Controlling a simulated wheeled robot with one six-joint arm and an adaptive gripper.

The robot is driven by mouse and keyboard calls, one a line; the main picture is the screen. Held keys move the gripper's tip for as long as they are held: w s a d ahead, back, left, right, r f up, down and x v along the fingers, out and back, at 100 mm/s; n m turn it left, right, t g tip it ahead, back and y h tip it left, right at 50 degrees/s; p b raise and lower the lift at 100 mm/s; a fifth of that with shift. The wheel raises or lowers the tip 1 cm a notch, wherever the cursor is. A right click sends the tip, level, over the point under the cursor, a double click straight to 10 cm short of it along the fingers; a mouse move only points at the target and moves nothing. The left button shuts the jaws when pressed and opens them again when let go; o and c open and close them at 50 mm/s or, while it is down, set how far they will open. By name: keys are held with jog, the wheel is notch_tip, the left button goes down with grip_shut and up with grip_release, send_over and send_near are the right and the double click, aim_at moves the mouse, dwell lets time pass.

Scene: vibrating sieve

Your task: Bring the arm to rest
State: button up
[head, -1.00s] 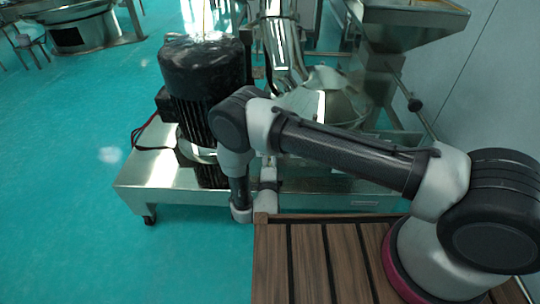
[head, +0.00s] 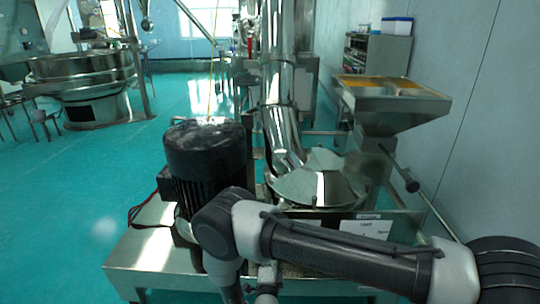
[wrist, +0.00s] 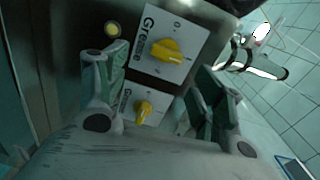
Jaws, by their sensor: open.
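My gripper (wrist: 160,68) shows in the wrist view with its two fingers spread and nothing between them. Behind the fingers is a panel with two white plates marked "Grease". The upper plate has a yellow knob (wrist: 166,50), and the lower plate has a smaller-looking yellow knob (wrist: 144,110). I cannot tell whether a finger touches the panel. In the head view my arm (head: 330,255) stretches across the lower right and bends down at the elbow beside the black motor (head: 205,155). The gripper is out of sight there.
A steel machine with a shiny pipe (head: 279,90) and a hopper (head: 392,105) stands behind my arm on a steel base (head: 150,255). A round sieve (head: 88,80) stands at the far left. A wall (head: 465,150) closes the right side. Open green floor (head: 60,200) lies left.

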jog(key=s+a+f+n+g+y, duration=0.1)
jog(key=s+f+n+g, duration=0.7)
jog(key=f+n+g, duration=0.4)
jog(key=s+r+n+g, duration=0.2)
jog(key=r+n+g, duration=0.1)
jog(key=r, duration=0.4)
jog(key=s+r+n+g, duration=0.2)
jog(key=r+g, duration=0.1)
jog(key=r, duration=0.5)
jog(key=d+r+n+g, duration=0.1)
jog(key=d+r+n, duration=0.1)
jog(key=d+r, duration=0.6)
jog(key=d+r+n+g, duration=0.1)
jog(key=d+r+n, duration=0.15)
jog(key=r, duration=0.95)
jog(key=s+d+r+m+t, duration=0.2)
jog(key=s+d+r, duration=0.3)
jog(key=d+r, duration=0.8)
jog(key=s+d+r+m+t, duration=0.2)
jog(key=s+d+r+t, duration=0.2)
jog(key=d+r, duration=0.9)
jog(key=shift+s+d+r+t, duration=0.15)
jog(key=shift+s+d+t, duration=0.15)
jog(key=shift+s+d, duration=0.65)
